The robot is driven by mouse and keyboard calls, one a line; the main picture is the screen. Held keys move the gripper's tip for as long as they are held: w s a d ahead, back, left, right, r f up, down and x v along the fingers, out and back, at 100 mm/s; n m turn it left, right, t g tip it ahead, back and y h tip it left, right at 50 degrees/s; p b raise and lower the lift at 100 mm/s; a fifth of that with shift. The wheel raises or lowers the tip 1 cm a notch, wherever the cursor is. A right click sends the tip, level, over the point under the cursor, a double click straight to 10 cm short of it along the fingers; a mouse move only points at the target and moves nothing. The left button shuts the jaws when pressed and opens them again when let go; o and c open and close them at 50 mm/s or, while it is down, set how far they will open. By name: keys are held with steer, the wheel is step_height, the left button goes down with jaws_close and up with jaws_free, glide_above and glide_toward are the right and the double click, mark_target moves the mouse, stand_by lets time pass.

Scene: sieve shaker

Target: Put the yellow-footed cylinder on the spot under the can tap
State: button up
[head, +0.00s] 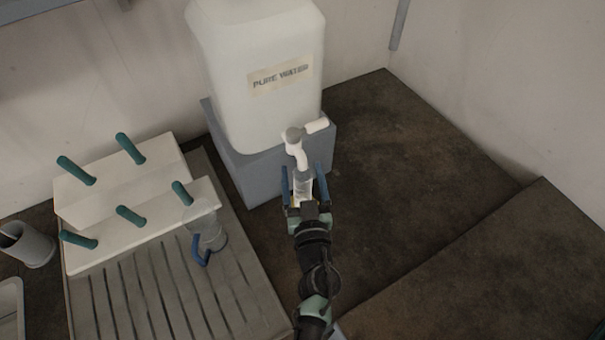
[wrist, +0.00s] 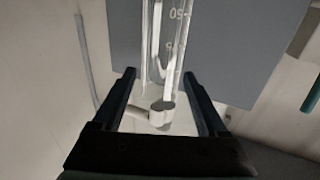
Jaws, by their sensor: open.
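The clear graduated cylinder (head: 304,187) stands below the white can tap (head: 297,146) in the head view, with a bit of yellow showing low at its left. My gripper (head: 304,180) is open, with one blue finger on each side of the cylinder. In the wrist view the cylinder (wrist: 168,45) shows its scale marks beyond and between my fingers (wrist: 162,85), with gaps at both sides. The tap (wrist: 161,114) shows there too. The spot and most of the yellow foot are hidden, so I cannot tell whether the foot is exactly on the spot.
The large white water can (head: 265,100) stands on a grey block (head: 255,176) behind the cylinder. At left are a grooved drainboard (head: 165,300), a white rack with several green pegs (head: 90,205), and a clear jug with a blue handle (head: 207,230). Dark counter at right is clear.

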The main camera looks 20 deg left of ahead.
steer(key=shift+r, duration=0.1)
steer(key=p+v, duration=0.1)
steer(key=v, duration=1.1)
steer(key=w+d+r+m+t+h, duration=0.2)
steer(key=w+d+r+t+h, duration=0.1)
steer(key=r, duration=0.9)
steer(key=w+d+r+m+t+h, duration=0.2)
steer(key=w+d+r+t+h, duration=0.15)
steer(key=r, duration=0.95)
steer(key=w+d+r+m+t+h, duration=0.3)
steer(key=r, duration=0.9)
steer(key=s+r, duration=0.4)
steer(key=r, duration=0.3)
steer(key=s+r+t, duration=0.1)
steer(key=s+r, duration=0.2)
steer(key=r, duration=0.5)
steer(key=s+r+n+t, duration=0.1)
steer(key=s+r, duration=0.3)
steer(key=r, duration=0.4)
steer(key=shift+s+d+r, duration=0.15)
steer(key=shift+s+d, duration=0.15)
steer(key=shift+s, duration=0.05)
